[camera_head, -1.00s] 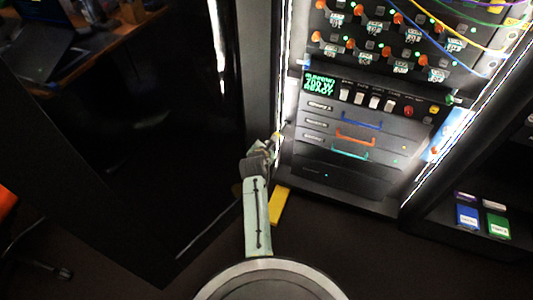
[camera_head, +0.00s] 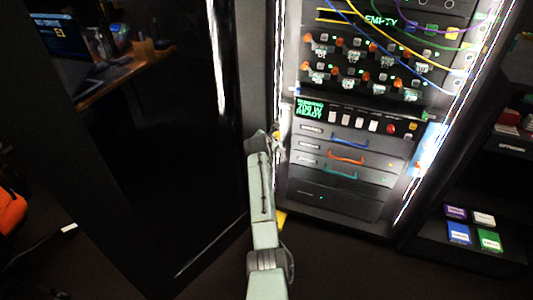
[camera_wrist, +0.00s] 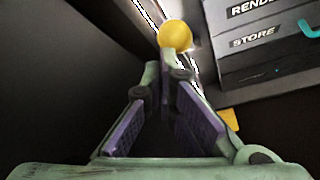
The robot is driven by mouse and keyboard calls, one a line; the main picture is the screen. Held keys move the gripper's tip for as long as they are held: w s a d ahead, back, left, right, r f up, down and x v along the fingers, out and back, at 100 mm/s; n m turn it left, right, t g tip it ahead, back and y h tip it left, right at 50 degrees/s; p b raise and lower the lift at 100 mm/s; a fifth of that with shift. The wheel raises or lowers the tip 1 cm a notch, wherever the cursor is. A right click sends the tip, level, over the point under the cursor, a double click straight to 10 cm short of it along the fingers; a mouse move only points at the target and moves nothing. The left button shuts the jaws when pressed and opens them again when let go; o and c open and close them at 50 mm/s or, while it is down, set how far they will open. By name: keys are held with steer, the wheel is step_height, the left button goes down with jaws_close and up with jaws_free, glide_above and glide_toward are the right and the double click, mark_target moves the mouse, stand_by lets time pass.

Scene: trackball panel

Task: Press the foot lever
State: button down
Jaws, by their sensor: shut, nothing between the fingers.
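A flat yellow piece on the floor by the foot of the rack, which looks like the foot lever (camera_head: 282,219), is mostly hidden behind my arm. In the wrist view its yellow surface (camera_wrist: 230,118) shows to the right of my fingers. My gripper (camera_head: 274,141) is at the rack's left edge, well above the yellow piece. In the wrist view my gripper (camera_wrist: 166,65) is shut and empty. A yellow ball (camera_wrist: 175,36) appears just beyond the fingertips; whether they touch it, I cannot tell.
The lit rack (camera_head: 340,170) has drawers with coloured handles and a panel of switches above. A dark glossy cabinet (camera_head: 150,150) stands close on the left. A low shelf (camera_head: 470,247) with coloured boxes is at right. Dark floor lies open in front of the rack.

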steer(key=shift+w+d+r+b, duration=0.1)
steer(key=shift+w+d+r, duration=0.1)
steer(key=shift+w+r, duration=0.3)
steer(key=shift+w+d+r+b, duration=0.1)
steer(key=shift+w+d+r, duration=0.15)
steer(key=shift+w, duration=0.5)
steer(key=shift+w+d+r+b, duration=0.1)
steer(key=shift+w+d+r, duration=0.05)
steer(key=shift+w+r, duration=0.4)
steer(key=shift+w, duration=0.1)
steer(key=v, duration=1.2)
